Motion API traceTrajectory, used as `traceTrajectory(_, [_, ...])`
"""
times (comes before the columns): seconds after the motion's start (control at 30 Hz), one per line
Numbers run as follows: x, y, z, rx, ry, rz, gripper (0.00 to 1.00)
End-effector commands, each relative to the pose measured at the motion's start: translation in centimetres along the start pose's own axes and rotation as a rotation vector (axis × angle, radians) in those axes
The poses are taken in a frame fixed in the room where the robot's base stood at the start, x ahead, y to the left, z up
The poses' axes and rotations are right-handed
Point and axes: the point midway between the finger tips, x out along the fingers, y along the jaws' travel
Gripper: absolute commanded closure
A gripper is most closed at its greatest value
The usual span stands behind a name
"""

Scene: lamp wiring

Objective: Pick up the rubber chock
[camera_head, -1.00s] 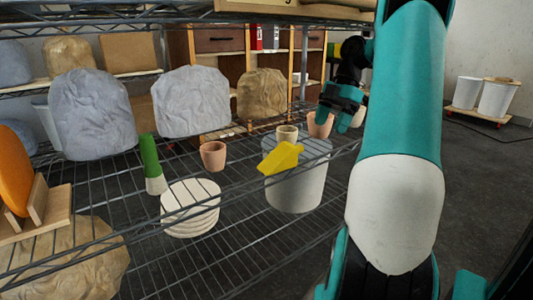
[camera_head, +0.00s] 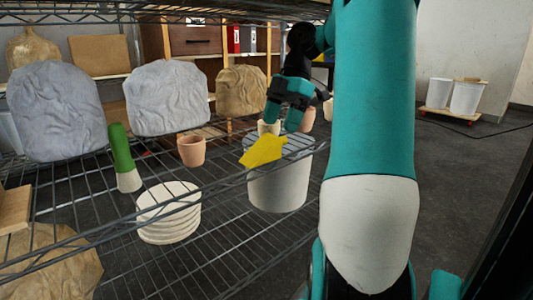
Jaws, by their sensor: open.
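The chock appears to be the yellow wedge-shaped block (camera_head: 263,151), near the front wire of the shelf, in front of a white bucket (camera_head: 279,182) in the picture. Whether it rests on the wires or on the bucket is hard to tell. My gripper (camera_head: 283,116), with teal fingers, is just above and to the right of the wedge in the picture, fingers pointing down. It is open, and I see nothing between the fingers. It looks apart from the wedge, though the depth between them is unclear.
A small cream cup (camera_head: 268,127) and terracotta pots (camera_head: 191,150) stand close by. A white stack of discs (camera_head: 169,212) and a green-and-white cylinder (camera_head: 124,158) stand to the left. Large wrapped lumps (camera_head: 167,97) fill the back. An upper shelf (camera_head: 180,14) hangs overhead.

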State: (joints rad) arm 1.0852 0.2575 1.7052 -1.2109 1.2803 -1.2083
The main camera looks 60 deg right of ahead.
Motion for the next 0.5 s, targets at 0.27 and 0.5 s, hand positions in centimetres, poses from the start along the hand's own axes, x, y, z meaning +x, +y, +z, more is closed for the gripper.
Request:
traceTrajectory(0.27, [4.4,0.0,0.0,-0.001,0.0,-0.001,0.34])
traceTrajectory(0.5, [5.2,0.0,-0.3,0.0,0.0,0.0,0.34])
